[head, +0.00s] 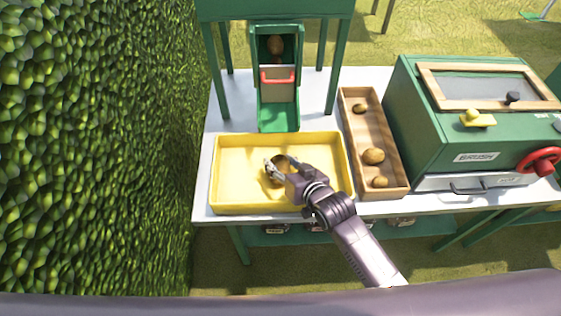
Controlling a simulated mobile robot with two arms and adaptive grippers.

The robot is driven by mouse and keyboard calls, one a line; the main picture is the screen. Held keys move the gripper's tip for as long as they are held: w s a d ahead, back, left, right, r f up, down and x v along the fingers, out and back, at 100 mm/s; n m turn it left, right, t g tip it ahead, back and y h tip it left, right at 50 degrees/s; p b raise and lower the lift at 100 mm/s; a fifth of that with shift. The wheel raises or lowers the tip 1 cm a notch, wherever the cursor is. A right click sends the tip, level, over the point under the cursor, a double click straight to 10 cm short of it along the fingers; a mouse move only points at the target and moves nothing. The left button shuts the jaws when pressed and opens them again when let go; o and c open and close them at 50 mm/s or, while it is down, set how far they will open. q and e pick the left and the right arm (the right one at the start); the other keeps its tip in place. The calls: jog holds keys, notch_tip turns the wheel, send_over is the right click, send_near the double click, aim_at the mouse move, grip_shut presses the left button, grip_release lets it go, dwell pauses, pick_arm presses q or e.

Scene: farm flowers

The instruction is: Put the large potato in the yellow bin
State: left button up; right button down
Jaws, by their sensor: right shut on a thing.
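The yellow bin (232,192) is a wide shallow tray at the left front of the white table. My right gripper (277,169) is over the inside of the bin, shut on a brown potato (281,162). The fingers partly cover this potato, and I cannot tell whether it touches the bin floor. Other potatoes lie in the wooden tray (395,166) to the right: one at the far end (360,108), one nearer (373,156) and one at the near end (380,182). Another potato (276,45) sits at the top of the green chute. My left gripper is not in view.
The green chute (279,118) with a red-handled gate (277,78) stands behind the bin. A green brush machine (420,120) with a red wheel (540,160) stands on the right. A tall hedge (95,150) borders the left side.

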jog(key=c, duration=1.1)
grip_release()
jog(key=shift+s, duration=0.1)
jog(key=shift+s+d+r, duration=0.2)
jog(key=shift+s, duration=0.05)
jog(key=v, duration=1.1)
jog(key=shift+s, duration=0.1)
